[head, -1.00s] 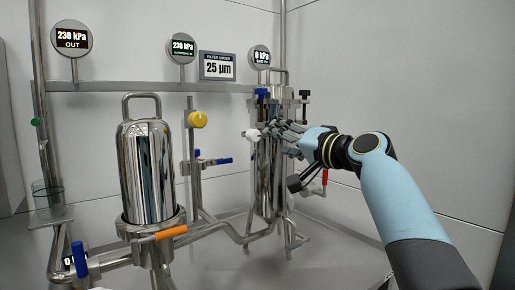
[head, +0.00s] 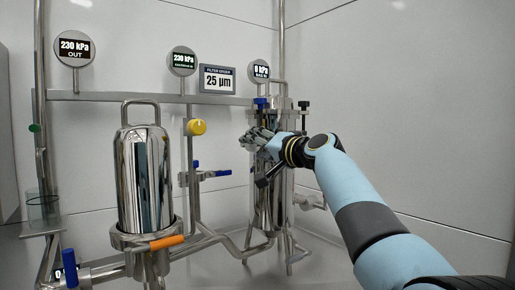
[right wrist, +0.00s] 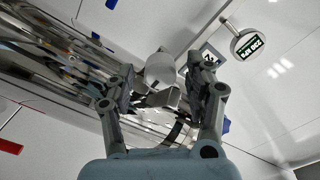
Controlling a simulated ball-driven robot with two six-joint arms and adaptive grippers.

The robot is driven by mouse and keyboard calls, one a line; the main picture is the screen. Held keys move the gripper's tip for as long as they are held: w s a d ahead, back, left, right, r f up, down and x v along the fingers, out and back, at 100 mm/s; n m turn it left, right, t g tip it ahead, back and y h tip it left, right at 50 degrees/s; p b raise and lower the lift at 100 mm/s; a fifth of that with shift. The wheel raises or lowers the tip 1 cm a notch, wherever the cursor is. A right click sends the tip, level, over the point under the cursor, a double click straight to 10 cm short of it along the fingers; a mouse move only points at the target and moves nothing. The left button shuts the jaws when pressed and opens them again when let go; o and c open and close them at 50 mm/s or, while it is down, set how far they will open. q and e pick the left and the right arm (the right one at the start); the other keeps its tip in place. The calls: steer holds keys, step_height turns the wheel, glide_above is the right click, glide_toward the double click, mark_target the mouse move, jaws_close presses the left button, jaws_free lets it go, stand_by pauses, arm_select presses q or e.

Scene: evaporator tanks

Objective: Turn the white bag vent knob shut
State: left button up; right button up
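The white bag vent knob (right wrist: 160,68) shows in the right wrist view as a pale, rounded piece between the two fingers. My right gripper (right wrist: 160,82) is open, with one finger on each side of the knob and a small gap visible on both sides. I cannot tell how deep the knob sits between the fingers. In the head view my right gripper (head: 254,139) is in front of the steel bag filter housing (head: 264,205) and covers the knob. My left gripper is not in view.
A yellow knob (head: 196,127) and a blue-handled valve (head: 214,174) are left of my right gripper. A polished tank (head: 143,180) with an orange handle (head: 167,242) stands farther left. Gauges (head: 182,61) line the top. The right wall side is clear.

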jaws_close()
steer(key=shift+f, duration=0.1)
steer(key=n+b, duration=0.2)
steer(key=n, duration=0.1)
steer(key=shift+f, duration=0.1)
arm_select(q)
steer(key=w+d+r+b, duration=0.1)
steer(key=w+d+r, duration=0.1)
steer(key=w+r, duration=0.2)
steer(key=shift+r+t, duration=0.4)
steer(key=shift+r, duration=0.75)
arm_select(e)
steer(key=shift+n, duration=1.9)
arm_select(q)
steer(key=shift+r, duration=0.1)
arm_select(e)
steer(key=shift+o, duration=0.5)
jaws_free()
steer(key=v, duration=0.8)
